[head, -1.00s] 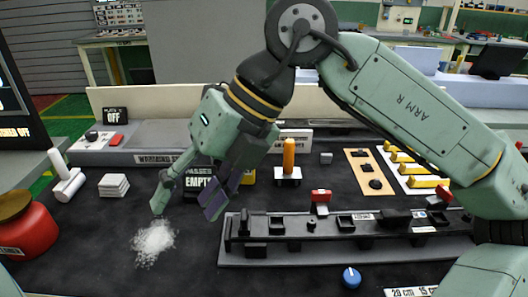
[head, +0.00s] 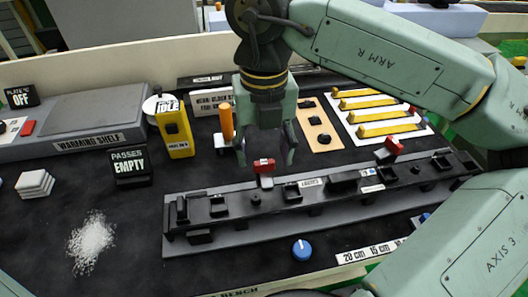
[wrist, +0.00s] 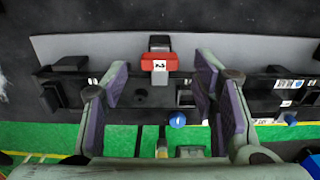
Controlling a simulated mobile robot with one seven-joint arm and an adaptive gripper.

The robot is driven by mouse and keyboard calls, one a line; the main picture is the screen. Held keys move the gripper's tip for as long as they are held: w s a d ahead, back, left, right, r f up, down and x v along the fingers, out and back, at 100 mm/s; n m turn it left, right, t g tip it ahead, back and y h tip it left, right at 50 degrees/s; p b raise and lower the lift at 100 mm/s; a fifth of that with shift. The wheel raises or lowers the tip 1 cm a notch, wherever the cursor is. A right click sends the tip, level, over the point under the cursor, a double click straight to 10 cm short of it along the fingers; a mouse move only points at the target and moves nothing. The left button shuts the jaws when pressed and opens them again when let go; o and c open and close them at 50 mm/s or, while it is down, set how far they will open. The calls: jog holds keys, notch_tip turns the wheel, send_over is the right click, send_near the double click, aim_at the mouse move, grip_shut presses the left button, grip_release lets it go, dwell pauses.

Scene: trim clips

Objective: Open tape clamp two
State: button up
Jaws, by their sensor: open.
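Tape clamp two is a red-topped clamp (head: 263,166) on the back edge of the long black fixture (head: 235,207). In the wrist view the clamp (wrist: 133,61) shows a white tag that reads 2, and it sits beyond and between my fingers. My gripper (head: 267,158) is open, pointing down at the clamp, with one finger on each side in the picture. In the wrist view my gripper (wrist: 164,85) is empty between its purple-padded fingers. Whether a finger touches the clamp cannot be told.
A second red clamp (head: 390,148) stands farther right on the fixture. An orange post (head: 226,122) and a yellow IDLE unit (head: 175,135) stand behind. A blue knob (head: 301,249) is in front. White grains (head: 92,242) lie at left on the dark bench.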

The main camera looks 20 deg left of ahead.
aim_at(265, 173)
jog(key=shift+f, duration=1.2)
jog(key=shift+c, duration=0.5)
jog(key=c, duration=1.1)
